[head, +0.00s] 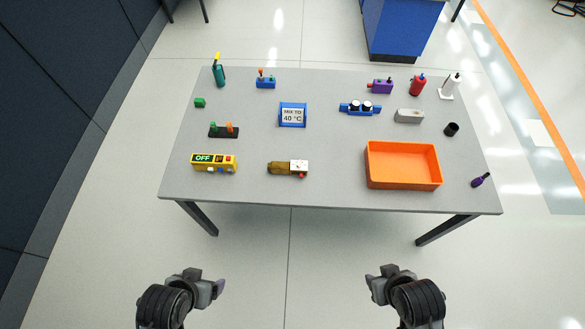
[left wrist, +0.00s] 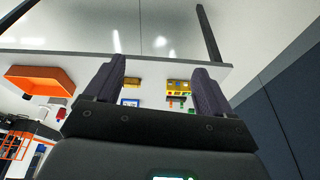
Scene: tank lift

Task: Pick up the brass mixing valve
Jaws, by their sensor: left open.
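The brass mixing valve (head: 287,169) lies on the grey table near its front edge, left of centre. It has a brass-brown body, a pale block at its right end and a small red part. In the left wrist view the valve (left wrist: 132,82) shows small, beyond my left finger gap. My left gripper (head: 218,286) is open and empty, well in front of the table and apart from the valve. The left wrist view shows its two dark fingers (left wrist: 157,78) spread wide. My right gripper (head: 373,281) is also in front of the table, on the right; its opening is unclear.
The grey table (head: 330,190) also holds a yellow OFF box (head: 214,163) left of the valve, an orange bin (head: 403,180) to the right and a blue "MIX TO 40 °C" sign (head: 292,115) behind. Several small items stand farther back. The table around the valve is clear.

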